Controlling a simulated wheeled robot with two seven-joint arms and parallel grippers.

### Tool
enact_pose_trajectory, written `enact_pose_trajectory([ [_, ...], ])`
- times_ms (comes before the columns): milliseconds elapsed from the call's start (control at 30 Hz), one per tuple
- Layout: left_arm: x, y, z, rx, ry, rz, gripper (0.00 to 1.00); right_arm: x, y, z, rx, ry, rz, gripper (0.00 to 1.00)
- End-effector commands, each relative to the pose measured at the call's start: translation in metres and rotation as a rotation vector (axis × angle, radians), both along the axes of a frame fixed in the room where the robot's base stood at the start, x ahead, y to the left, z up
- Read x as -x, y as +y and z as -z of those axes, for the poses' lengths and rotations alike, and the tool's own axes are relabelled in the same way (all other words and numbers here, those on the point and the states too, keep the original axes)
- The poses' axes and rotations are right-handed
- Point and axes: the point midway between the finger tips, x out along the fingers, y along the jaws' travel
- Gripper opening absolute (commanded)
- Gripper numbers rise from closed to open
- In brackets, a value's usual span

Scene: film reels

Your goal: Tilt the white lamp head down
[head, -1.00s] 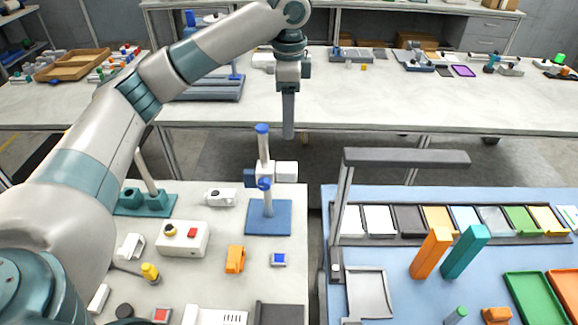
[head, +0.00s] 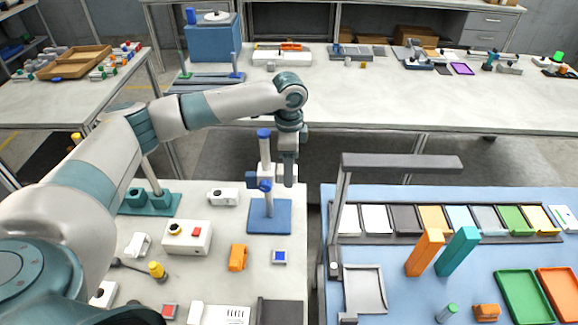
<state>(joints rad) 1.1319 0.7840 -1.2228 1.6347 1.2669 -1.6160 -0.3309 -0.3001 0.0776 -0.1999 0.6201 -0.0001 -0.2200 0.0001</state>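The white lamp head (head: 278,171) is a small white block on an upright pole with blue knobs, standing on a blue square base (head: 270,217) at the right edge of the near-left table. My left gripper (head: 289,178) points straight down at the lamp head, overlapping its right part in the head view. Whether it touches the head cannot be told. The fingers are seen edge-on as one grey bar, so their opening does not show. Part of the lamp head is hidden behind the gripper. My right gripper is out of view.
A white box with a red button (head: 188,238), an orange part (head: 238,257) and other small items lie on the near-left table. To the right, past a gap, a blue table carries a grey lamp (head: 402,163) with a long dark head, and coloured trays.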

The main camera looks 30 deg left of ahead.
Motion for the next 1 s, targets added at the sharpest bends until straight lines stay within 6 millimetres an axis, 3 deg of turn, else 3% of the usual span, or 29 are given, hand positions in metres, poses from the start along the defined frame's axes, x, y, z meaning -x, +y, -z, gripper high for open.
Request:
enact_pose_trajectory([
  [433, 0.0003, 0.0, 0.0082, -0.001, 0.0, 0.001, 0.53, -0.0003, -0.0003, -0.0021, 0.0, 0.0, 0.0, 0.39],
  [600, 0.0004, 0.0, 0.008, -0.001, 0.0, 0.001, 0.12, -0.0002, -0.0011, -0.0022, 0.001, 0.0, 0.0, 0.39],
  [1000, 0.0011, -0.0004, 0.0065, -0.015, -0.032, 0.002, 0.12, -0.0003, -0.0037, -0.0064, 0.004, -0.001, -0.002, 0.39],
])
